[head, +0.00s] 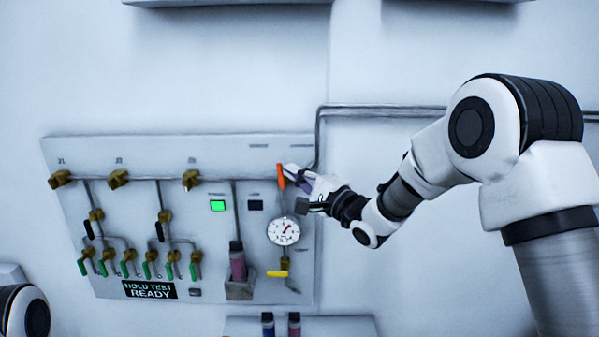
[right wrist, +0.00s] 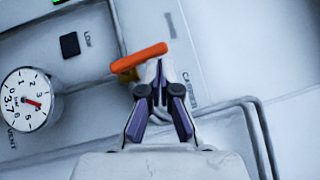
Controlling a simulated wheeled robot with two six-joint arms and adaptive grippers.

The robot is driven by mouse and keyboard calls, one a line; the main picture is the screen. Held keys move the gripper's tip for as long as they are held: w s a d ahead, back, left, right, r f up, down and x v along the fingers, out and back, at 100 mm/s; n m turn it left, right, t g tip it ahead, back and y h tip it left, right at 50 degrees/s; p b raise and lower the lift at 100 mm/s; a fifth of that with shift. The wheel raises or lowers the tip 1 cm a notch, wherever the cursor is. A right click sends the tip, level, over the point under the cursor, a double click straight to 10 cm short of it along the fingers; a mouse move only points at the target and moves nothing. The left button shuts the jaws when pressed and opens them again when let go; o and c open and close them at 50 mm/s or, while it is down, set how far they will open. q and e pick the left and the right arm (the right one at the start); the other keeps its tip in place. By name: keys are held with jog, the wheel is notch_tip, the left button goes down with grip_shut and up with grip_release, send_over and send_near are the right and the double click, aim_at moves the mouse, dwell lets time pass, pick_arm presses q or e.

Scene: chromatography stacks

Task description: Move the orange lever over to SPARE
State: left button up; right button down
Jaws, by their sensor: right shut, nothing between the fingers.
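The orange lever (head: 281,176) is at the upper right of the wall panel, above the round gauge, and stands nearly upright in the head view. In the right wrist view the lever (right wrist: 139,63) lies across the picture, just beyond the fingertips. My right gripper (head: 292,174) is shut and empty beside the lever, on its right. In the right wrist view the gripper's fingertips (right wrist: 158,70) are close to the lever's right end; I cannot tell if they touch. Small labels flank the lever top; SPARE is not readable. My left gripper is out of view.
A grey pipe (head: 380,111) runs right from the panel. Brass valves fill the panel's left side.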

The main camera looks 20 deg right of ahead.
aim_at(277, 166)
jog(key=shift+w+a+r+p, duration=0.2)
jog(key=shift+a+r, duration=0.1)
jog(key=shift+a, duration=0.4)
jog(key=shift+w+a+r+p, duration=0.15)
jog(key=shift+a+r, duration=0.1)
jog(key=shift+a, duration=0.4)
jog(key=shift+w+a, duration=0.1)
jog(key=shift+a, duration=0.1)
